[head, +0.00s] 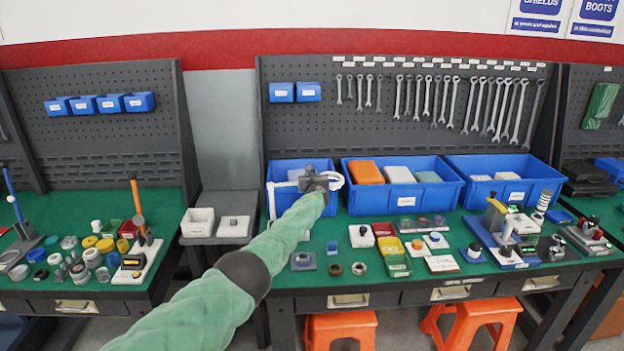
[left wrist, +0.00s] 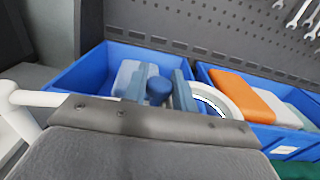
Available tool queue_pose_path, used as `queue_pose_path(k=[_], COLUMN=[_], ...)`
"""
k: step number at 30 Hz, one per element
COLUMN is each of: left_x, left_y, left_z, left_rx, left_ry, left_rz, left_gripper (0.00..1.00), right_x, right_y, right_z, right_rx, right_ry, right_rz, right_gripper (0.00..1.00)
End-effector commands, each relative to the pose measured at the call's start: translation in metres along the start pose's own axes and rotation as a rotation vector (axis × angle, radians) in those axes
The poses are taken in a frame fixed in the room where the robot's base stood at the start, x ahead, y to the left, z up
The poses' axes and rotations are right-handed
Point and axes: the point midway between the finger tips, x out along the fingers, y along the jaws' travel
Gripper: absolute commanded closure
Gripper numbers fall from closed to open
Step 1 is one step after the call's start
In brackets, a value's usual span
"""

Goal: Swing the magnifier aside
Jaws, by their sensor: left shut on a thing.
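The magnifier has a white ring (head: 334,181) and a white jointed arm (head: 271,200) on the left side of the centre bench. In the left wrist view its ring (left wrist: 212,98) shows to the right and its white arm (left wrist: 40,98) to the left. My left gripper (head: 316,178) is beside the ring, above the bench. In the left wrist view its two fingers (left wrist: 158,88) are on either side of a round blue knob (left wrist: 159,92), shut on it. The near part of the magnifier is hidden behind my grey gripper body. My right gripper is not in view.
Blue bins (head: 438,200) stand along the back, holding an orange case (head: 366,172) and other parts. A pegboard (head: 400,115) with wrenches rises behind. Small parts and fixtures (head: 507,225) cover the green mat (head: 340,287) to the right. The mat's front strip is mostly clear.

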Motion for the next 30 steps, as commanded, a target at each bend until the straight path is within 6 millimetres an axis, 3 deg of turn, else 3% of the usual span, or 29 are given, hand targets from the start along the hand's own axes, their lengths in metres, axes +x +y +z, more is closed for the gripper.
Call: queue_pose_path(k=[20,21,24,30], left_x=[0.0002,0.0003,0.0002,-0.0004], left_y=[0.0016,0.0016,0.0014,0.0006], left_z=[0.0013,0.0015,0.0013,-0.0001], left_rx=[0.0,0.0,0.0,0.0], left_ry=[0.001,0.0,0.001,0.002], left_rz=[0.04,0.039,0.039,0.038], left_gripper=[1.0,0.72,0.53,0.53], right_x=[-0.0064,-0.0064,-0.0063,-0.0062], right_y=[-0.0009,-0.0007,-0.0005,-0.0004], right_z=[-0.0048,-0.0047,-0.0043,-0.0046], right_rx=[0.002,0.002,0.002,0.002], right_ry=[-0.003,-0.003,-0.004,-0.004], right_rz=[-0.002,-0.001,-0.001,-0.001], right_gripper=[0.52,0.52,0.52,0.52])
